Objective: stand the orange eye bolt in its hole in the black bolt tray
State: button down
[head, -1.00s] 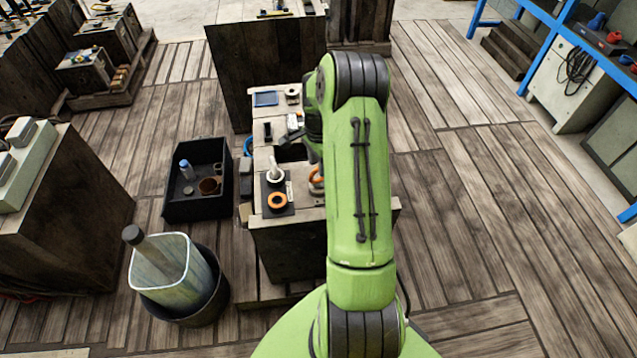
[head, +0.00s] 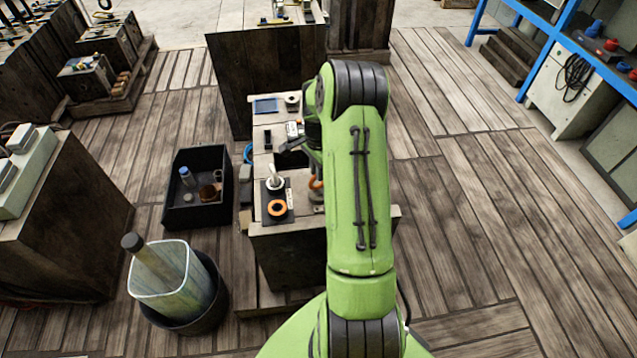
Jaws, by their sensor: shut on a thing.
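The black bolt tray (head: 264,208) lies on the near left part of the wooden bench. An orange ring (head: 277,208) shows at its near end, and a pale eye bolt (head: 274,178) stands behind it. The orange eye bolt (head: 316,183) shows as a small orange piece to the right of the tray, beside my arm and mostly hidden by it. A grey part is just below it. My gripper (head: 312,160) is over the bench, shut on the orange eye bolt; my arm hides the fingertips and the grip itself.
A blue tray (head: 265,106) and a pale ring (head: 292,98) lie at the bench's far end. A white and red item (head: 294,129) is beside my wrist. A black crate (head: 182,216) with small items and a bucket (head: 215,300) stand left on the floor. Floor to the right is clear.

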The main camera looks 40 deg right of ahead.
jog(key=shift+r+p, duration=1.2)
jog(key=shift+r, duration=0.7)
